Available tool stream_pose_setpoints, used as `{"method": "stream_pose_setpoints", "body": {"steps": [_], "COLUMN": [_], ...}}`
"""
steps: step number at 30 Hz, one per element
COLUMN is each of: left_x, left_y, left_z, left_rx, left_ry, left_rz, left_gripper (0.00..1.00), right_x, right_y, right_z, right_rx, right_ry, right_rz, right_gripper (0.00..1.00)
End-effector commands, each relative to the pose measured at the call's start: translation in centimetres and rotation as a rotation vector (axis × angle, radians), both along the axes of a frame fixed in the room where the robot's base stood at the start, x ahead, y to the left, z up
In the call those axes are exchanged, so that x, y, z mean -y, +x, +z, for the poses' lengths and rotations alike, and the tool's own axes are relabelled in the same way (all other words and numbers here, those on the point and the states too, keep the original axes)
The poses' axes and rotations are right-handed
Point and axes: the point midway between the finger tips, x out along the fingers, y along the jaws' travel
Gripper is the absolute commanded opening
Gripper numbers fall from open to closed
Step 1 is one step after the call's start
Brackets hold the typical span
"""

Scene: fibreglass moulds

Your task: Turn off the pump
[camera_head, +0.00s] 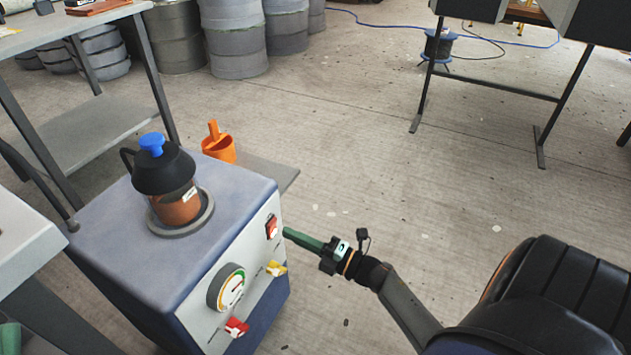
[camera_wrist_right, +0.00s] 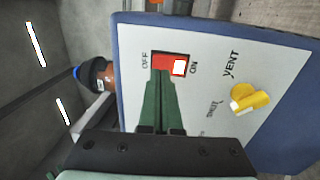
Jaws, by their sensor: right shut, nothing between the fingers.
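The pump is a blue box (camera_head: 105,240) with a pale front panel (camera_wrist_right: 215,50). Its red rocker switch (camera_head: 272,227) sits high on that panel. In the right wrist view the switch (camera_wrist_right: 165,62) lies between the OFF and ON labels, with a bright white patch at its ON end. My right gripper (camera_head: 288,233) has green fingers, shut and empty, pointing at the switch. In the wrist view its fingertips (camera_wrist_right: 160,83) overlap the OFF end of the switch; whether they touch it I cannot tell.
A pressure gauge (camera_head: 227,288), yellow vent valve (camera_head: 276,268) and red valve (camera_head: 236,327) stick out from the panel. A glass jar with a black lid (camera_head: 164,172) stands on top. An orange container (camera_head: 219,147) is behind. Open floor (camera_head: 360,180) lies right.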

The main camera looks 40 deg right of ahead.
Motion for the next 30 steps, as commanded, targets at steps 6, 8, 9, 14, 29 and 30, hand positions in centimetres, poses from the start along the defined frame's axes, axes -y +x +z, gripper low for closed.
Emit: {"method": "stream_pose_setpoints", "body": {"steps": [6,8,9,14,29,30], "left_x": [0.1,0.1,0.1,0.1,-0.3,-0.4], "left_y": [0.0,0.1,0.1,0.1,-0.1,-0.2], "left_z": [-0.7,-0.7,-0.7,-0.7,3.5,3.4], "left_rx": [-0.005,-0.005,-0.005,-0.006,0.007,0.013], "left_ry": [0.005,0.005,0.005,0.001,-0.028,-0.029], "left_rz": [0.001,0.002,0.002,0.004,-0.003,-0.002], "left_gripper": [0.80,0.80,0.80,0.80,0.80,0.80], "right_x": [-0.7,-0.8,-0.8,-0.9,-1.2,-1.2], "right_y": [1.8,2.0,2.1,2.1,3.0,3.0], "right_z": [0.2,0.2,0.2,0.3,1.0,0.8], "right_rx": [0.000,-0.001,-0.001,-0.001,-0.097,-0.094], "right_ry": [0.000,0.000,0.000,0.000,-0.039,-0.038], "right_rz": [-0.001,-0.001,-0.001,-0.001,0.000,-0.001], "right_gripper": [0.00,0.00,0.00,0.00,0.00,0.00]}}
